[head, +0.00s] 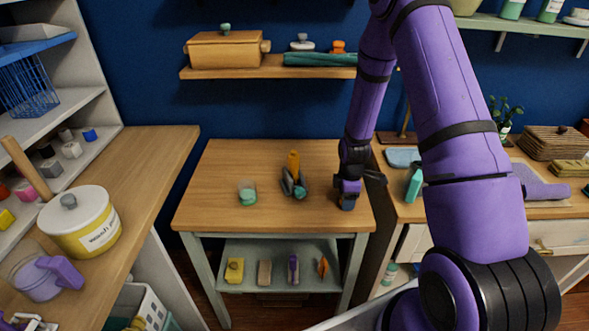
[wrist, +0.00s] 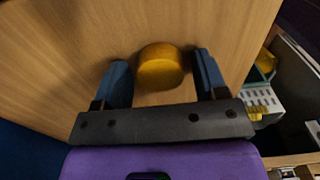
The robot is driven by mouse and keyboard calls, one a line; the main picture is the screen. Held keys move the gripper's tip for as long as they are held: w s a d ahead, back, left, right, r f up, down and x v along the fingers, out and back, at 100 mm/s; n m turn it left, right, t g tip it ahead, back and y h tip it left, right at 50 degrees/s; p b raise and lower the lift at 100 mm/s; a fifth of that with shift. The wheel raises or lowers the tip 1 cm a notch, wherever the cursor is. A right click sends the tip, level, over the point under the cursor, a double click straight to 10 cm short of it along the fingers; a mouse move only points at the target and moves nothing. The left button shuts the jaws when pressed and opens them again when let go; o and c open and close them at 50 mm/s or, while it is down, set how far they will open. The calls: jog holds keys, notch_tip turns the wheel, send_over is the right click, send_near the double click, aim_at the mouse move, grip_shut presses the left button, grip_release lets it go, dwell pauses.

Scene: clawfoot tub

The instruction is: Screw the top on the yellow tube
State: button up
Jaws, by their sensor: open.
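My gripper (head: 347,201) points down over the right part of the table, to the right of the tube. In the wrist view my gripper (wrist: 162,68) is open, with a blue finger on each side. A round yellow piece (wrist: 160,68), which looks like the top, is between the fingers with gaps on both sides. My gripper hides this piece in the head view.
A small glass with green contents (head: 247,193) stands left of the holder. The table's (head: 222,175) left and back areas are clear. A teal bottle (head: 414,185) stands on the right-hand counter. A wall shelf (head: 230,73) hangs behind the table.

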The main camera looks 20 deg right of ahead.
jog(key=c, duration=0.8)
jog(key=shift+r, duration=2.5)
